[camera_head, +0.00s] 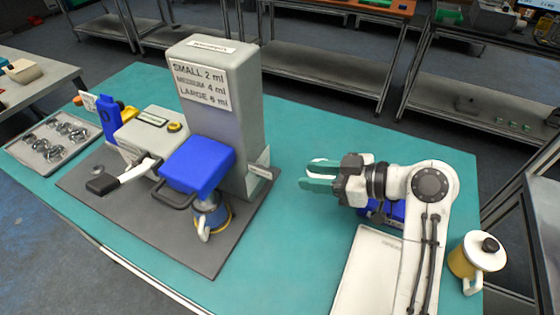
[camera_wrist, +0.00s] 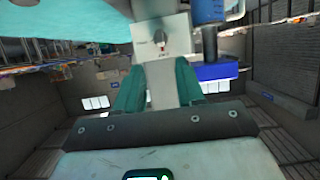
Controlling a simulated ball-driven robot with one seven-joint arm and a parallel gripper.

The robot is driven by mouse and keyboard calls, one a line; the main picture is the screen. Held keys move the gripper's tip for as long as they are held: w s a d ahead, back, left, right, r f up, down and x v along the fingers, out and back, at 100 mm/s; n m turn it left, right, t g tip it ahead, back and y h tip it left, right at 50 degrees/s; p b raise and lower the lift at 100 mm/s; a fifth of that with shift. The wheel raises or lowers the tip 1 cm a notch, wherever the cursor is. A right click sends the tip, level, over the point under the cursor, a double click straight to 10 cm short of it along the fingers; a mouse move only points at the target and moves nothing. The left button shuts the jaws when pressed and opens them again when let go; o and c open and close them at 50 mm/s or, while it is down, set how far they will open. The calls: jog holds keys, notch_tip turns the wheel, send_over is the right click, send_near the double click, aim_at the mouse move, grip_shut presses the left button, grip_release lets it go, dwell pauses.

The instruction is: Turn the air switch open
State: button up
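The air switch (camera_wrist: 161,38) is a small dark knob on a pale plate with small printed marks, seen in the wrist view just beyond my fingertips. In the head view a pale plate (camera_head: 262,167) stands out at the right side of the tall grey machine (camera_head: 228,105); the knob itself cannot be made out there. My gripper (camera_head: 306,175) has two teal fingers pointing left at this plate, with a clear space between. In the wrist view my gripper (camera_wrist: 158,72) has its fingers apart, empty, on either side of the line to the knob.
The machine has a blue block (camera_head: 198,165) with a handle and stands on a dark mat (camera_head: 190,245). A metal tray (camera_head: 35,150) with several round parts lies at left. A white box (camera_head: 368,275) and a yellow-white jug (camera_head: 475,258) are at right. The teal tabletop is clear behind my gripper.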

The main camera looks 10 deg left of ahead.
aim_at(271, 173)
jog(key=p+x, duration=0.1)
jog(key=x, duration=0.9)
jog(key=shift+a+p, duration=0.2)
jog(key=shift+p, duration=0.2)
jog(key=shift+f, duration=0.15)
jog(key=shift+c, duration=0.3)
grip_shut()
